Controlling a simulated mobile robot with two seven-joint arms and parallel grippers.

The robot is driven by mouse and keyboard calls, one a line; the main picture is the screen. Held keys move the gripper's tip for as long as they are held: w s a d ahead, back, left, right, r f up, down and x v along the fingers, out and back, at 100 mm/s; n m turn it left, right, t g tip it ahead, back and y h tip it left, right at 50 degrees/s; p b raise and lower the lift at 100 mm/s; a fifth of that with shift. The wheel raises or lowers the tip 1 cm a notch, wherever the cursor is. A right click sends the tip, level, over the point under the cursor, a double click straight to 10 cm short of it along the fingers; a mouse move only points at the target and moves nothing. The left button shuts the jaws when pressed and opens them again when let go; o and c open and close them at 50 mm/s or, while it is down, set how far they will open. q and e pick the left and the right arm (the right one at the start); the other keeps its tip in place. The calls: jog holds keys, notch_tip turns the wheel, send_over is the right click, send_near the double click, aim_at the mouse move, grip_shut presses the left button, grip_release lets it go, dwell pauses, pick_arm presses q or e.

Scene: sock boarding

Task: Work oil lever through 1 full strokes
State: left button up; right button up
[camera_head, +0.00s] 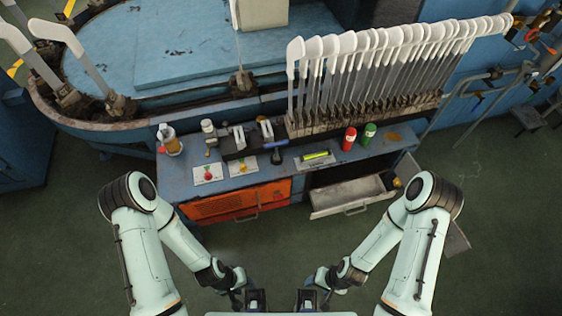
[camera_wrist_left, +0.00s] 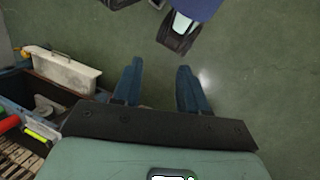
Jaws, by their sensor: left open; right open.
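On the blue bench, a jar of amber liquid (camera_head: 171,141) stands at the left end. Short grey levers (camera_head: 240,137) stand on a dark block right of it, and a lever with a blue handle (camera_head: 275,145) points forward. I cannot tell for certain which one is the oil lever. My left gripper (camera_head: 240,288) is low in front of the bench, away from all levers. In the left wrist view, its fingers (camera_wrist_left: 158,82) are apart with only floor between them. My right gripper (camera_head: 324,284) is open, also low in front and clear of the bench.
An open drawer (camera_head: 352,196) juts from the bench's right front, beside an orange front panel (camera_head: 235,202). Red (camera_head: 349,139) and green (camera_head: 370,132) cans stand on top. White-tipped sock boards (camera_head: 380,70) rise behind. Green floor lies between bench and grippers.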

pick_arm(q)
grip_shut()
dwell(1.6)
